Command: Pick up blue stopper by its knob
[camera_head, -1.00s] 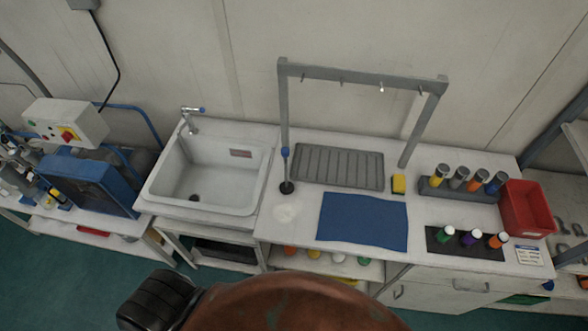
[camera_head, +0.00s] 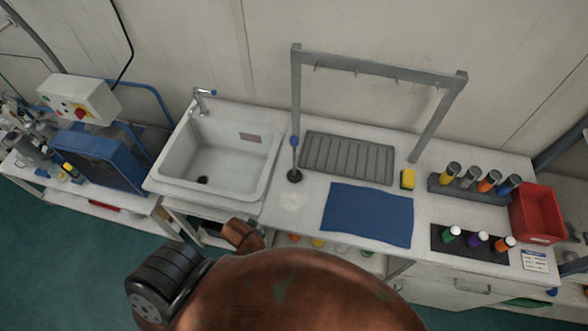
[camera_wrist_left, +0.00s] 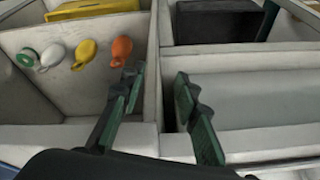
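I cannot clearly make out a blue stopper with a knob in either view. A small blue round thing (camera_head: 551,291) shows at the front right of the bench in the head view, too small to identify. A blue-ended cylinder (camera_head: 509,184) stands in the rack at the back right. My left gripper (camera_wrist_left: 155,82) is open and empty in the left wrist view, its fingers apart in front of a pale upright divider. An orange piece (camera_wrist_left: 121,50) and a yellow piece (camera_wrist_left: 85,52) lie left of its fingers. My right gripper is out of view.
The bench carries a sink (camera_head: 218,155), a grey rail frame (camera_head: 297,95), a blue cloth (camera_head: 368,215), a dark mat (camera_head: 500,255) with several capped pieces, and a red bin (camera_head: 536,212). Compartment walls stand close around my left gripper in the wrist view.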

